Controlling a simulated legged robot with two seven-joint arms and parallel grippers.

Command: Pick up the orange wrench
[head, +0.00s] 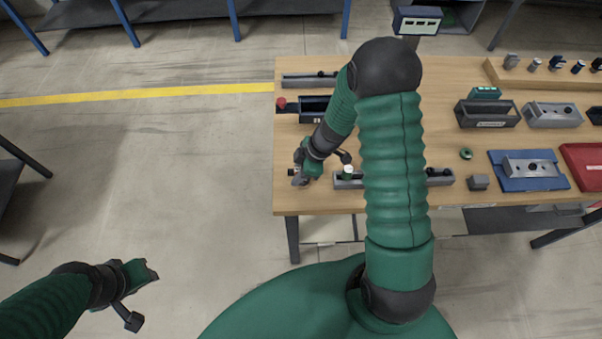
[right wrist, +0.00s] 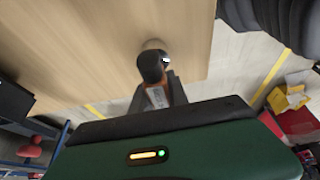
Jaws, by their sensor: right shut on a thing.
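My right gripper (head: 299,179) is over the front left part of the wooden table. In the right wrist view, it is shut on a dark tool with orange parts, the orange wrench (right wrist: 177,90). The wrench's rounded black end points out past the fingers toward the tabletop, and a small shadow lies by it. The gripper hides much of the wrench. I cannot tell whether it touches the table. My left gripper (head: 146,272) is out over the floor at lower left; its fingers do not show clearly.
The wooden table (head: 440,80) holds a dark bin (head: 487,114), a grey bin (head: 553,115), a blue tray (head: 500,180) and a red tray (head: 577,156). A grey rail with a white-topped part (head: 347,173) stands just right of my right gripper. My right arm covers the table's middle.

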